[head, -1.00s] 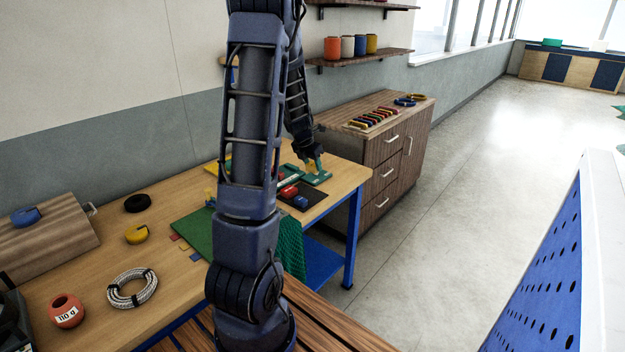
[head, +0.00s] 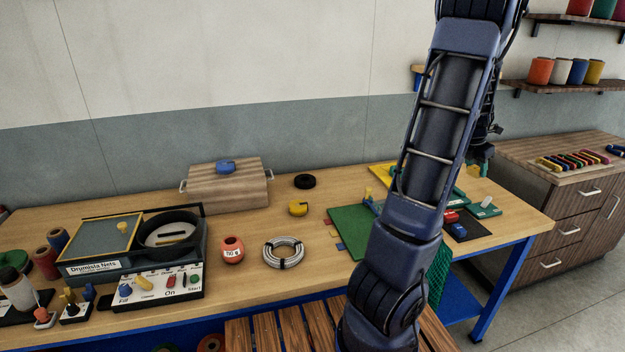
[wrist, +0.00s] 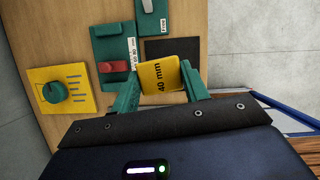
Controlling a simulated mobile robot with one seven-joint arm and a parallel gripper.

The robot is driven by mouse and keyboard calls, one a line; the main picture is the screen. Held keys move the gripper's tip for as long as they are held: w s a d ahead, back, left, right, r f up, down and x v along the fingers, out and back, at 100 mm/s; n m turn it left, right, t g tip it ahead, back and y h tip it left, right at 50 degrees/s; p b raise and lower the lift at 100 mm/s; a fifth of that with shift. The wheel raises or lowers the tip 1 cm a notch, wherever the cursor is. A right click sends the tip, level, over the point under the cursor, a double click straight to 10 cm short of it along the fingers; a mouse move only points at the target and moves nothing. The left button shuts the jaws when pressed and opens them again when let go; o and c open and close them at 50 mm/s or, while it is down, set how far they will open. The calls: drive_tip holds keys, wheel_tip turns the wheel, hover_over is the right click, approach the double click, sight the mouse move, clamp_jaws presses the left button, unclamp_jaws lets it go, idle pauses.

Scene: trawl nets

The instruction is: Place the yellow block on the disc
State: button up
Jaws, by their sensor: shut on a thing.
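The yellow block (wrist: 160,75), marked "40 mm", is between the green fingertips of my gripper (wrist: 162,88) in the wrist view. My gripper is shut on it and holds it over the right end of the workbench. In the head view my gripper (head: 481,155) is small and partly behind my arm, and I cannot make out the block clearly there. A pale round disc (head: 172,234) sits inside the dark drum of the "Drumisia Nets" machine (head: 92,268) at the left. I cannot tell for sure that it is the task's disc.
On the bench (head: 330,200) are a coiled rope (head: 284,253), an orange weight (head: 232,250), a yellow round piece (head: 298,208), a black ring (head: 305,181) and a wooden box (head: 228,190). Green boards and small parts crowd the right end. Shelves hang at upper right.

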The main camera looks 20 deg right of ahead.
drive_tip(key=w+a+n+t, duration=0.15)
drive_tip(key=w+a, duration=0.25)
drive_tip(key=w, duration=0.5)
drive_tip(key=w+a+n, duration=0.2)
drive_tip(key=w+a, duration=0.3)
drive_tip(key=w, duration=0.3)
drive_tip(key=r+n+t+y, duration=0.2)
drive_tip(key=n+y, duration=0.1)
drive_tip(key=n, duration=0.5)
hover_over(305, 177)
drive_tip(key=s, duration=0.2)
drive_tip(key=f, duration=1.9)
drive_tip(key=shift+w+a+f, duration=0.1)
drive_tip(key=shift+a+f, duration=0.15)
drive_tip(key=shift+f, duration=0.15)
drive_tip(key=o, duration=1)
